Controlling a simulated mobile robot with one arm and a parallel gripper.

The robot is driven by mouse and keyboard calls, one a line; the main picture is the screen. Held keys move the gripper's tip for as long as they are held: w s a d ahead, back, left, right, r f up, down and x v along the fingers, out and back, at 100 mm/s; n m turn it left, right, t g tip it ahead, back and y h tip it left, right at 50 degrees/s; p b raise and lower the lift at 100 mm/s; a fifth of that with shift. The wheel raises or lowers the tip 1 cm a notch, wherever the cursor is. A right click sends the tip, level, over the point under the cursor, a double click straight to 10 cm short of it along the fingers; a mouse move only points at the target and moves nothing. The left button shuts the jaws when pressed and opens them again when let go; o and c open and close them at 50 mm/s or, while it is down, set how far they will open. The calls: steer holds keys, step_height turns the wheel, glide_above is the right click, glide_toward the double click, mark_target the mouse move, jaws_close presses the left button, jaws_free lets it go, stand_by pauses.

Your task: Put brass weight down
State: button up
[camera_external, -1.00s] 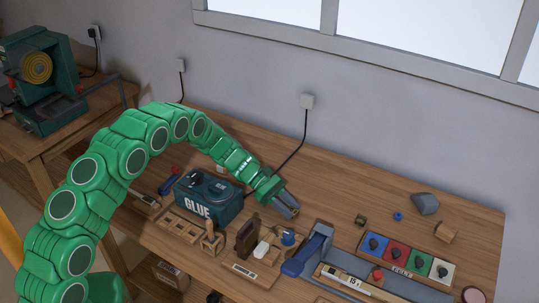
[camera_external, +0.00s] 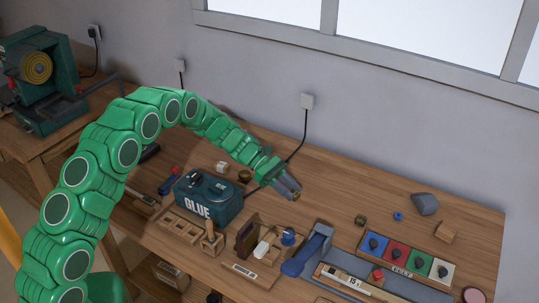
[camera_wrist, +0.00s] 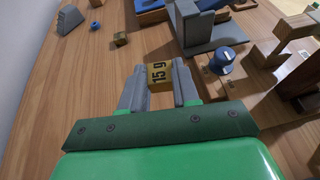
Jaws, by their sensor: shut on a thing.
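The brass weight (camera_wrist: 159,74) is a small golden block marked "15 g". In the wrist view it sits between the two grey fingers of my gripper (camera_wrist: 158,88), which are shut on it. In the external view my gripper (camera_external: 291,190) is over the bench, right of the glue machine, with the brass weight (camera_external: 297,196) at its tips. The weight's lower side is hidden, and I cannot tell how high it is above the bench top.
The wooden bench (camera_external: 330,185) is clear behind and right of my gripper. The GLUE machine (camera_external: 210,198) stands to the left. A blue knob (camera_external: 288,238) and a grey-blue lever device (camera_external: 310,250) are in front.

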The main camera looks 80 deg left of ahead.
steer(key=s+a+r+n+t+y, duration=0.3)
steer(key=s+a+n+y, duration=0.2)
steer(key=s+a, duration=0.7)
steer(key=s+a+r+n+t+y, duration=0.2)
steer(key=s+a+n+y, duration=0.5)
steer(key=a, duration=0.8)
steer(key=shift+m+h, duration=0.7)
steer(key=shift+m, duration=0.1)
steer(key=shift+w+a+f, duration=1.15)
steer(key=shift+a+f, duration=0.4)
steer(key=shift+a, duration=0.25)
steer(key=shift+w+a+f, duration=1.1)
steer(key=shift+a+f, duration=0.4)
steer(key=shift+a, duration=0.35)
steer(key=shift+w+a+f, duration=1.15)
steer(key=shift+a+f, duration=0.4)
steer(key=shift+a, duration=0.25)
steer(key=shift+w+a+f, duration=0.1)
steer(key=shift+a+f, duration=0.05)
steer(key=shift+f, duration=1.6)
steer(key=shift+f, duration=0.1)
